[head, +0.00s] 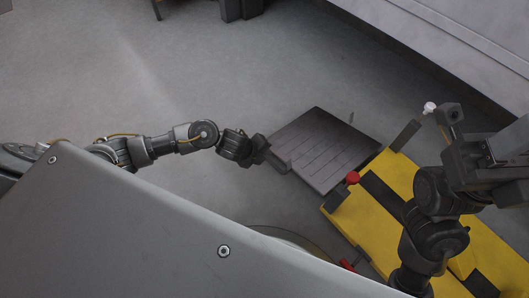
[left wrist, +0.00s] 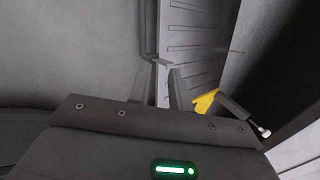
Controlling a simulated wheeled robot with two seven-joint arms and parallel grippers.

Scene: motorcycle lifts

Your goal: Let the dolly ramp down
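The dolly (head: 397,192) is yellow with dark strips and lies at the lower right of the head view. Its ramp (head: 325,145) is a dark grey ribbed plate at the dolly's far left end. I cannot tell its exact tilt. My left gripper (head: 282,162) is at the ramp's left edge; contact and finger opening are unclear. My right gripper (head: 490,150) is above the dolly's right side, partly cut off by the frame edge.
A long grey bench or platform (head: 450,40) runs along the upper right. The grey floor (head: 180,70) left of the ramp is clear.

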